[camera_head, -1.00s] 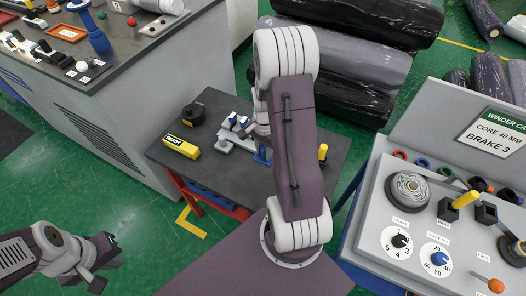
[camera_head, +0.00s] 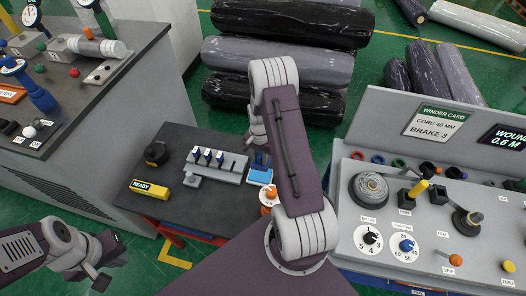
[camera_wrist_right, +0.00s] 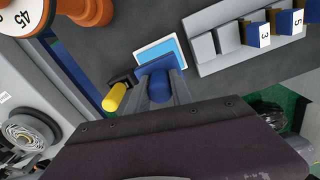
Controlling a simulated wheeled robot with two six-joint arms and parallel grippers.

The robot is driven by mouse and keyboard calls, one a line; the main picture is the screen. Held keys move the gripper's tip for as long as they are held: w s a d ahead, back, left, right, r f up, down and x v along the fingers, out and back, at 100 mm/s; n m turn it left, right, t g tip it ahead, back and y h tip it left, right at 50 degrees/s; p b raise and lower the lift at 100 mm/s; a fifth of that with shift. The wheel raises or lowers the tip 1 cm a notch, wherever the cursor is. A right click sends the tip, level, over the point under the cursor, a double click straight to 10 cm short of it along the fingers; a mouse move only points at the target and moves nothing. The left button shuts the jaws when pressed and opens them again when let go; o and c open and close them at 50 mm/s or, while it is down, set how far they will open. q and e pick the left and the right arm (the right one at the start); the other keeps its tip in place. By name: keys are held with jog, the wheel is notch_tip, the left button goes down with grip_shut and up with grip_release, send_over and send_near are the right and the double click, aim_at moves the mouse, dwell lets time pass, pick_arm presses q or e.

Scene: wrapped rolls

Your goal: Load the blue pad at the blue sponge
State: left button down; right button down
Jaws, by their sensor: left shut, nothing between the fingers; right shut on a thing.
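The blue sponge (camera_wrist_right: 160,50) is a light blue square with a white edge, flat on the dark table; it also shows in the head view (camera_head: 258,176), right of the grey rack. My right gripper (camera_wrist_right: 158,88) is shut on a dark blue piece, which appears to be the blue pad (camera_wrist_right: 158,84). The pad shows at the near edge of the sponge; whether it touches cannot be told. In the head view my right arm hides much of this gripper. My left gripper (camera_head: 108,268) is shut and empty at the lower left, away from the table.
The grey rack (camera_head: 215,172) holds several blue-topped numbered blocks. An orange 45 spool (camera_head: 269,195) and a yellow-tipped black piece (camera_wrist_right: 115,97) are near the sponge. The control panel (camera_head: 430,230) stands right.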

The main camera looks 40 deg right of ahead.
aim_at(260, 166)
jog(key=shift+a, duration=0.15)
jog(key=f+b, duration=0.2)
jog(key=f, duration=0.1)
jog(key=d+f+b, duration=0.1)
jog(key=f, duration=0.1)
jog(key=shift+w+b, duration=0.3)
jog(key=shift+b, duration=0.05)
jog(key=shift+s+a+f+b, duration=0.15)
jog(key=shift+a+f+b, duration=0.15)
jog(key=shift+f+b, duration=0.25)
jog(key=shift+f, duration=0.15)
jog(key=shift+d, duration=0.2)
jog(key=shift+a, duration=0.1)
jog(key=shift+f, duration=0.15)
jog(key=shift+f+b, duration=0.35)
jog(key=shift+f, duration=0.05)
dwell(0.6)
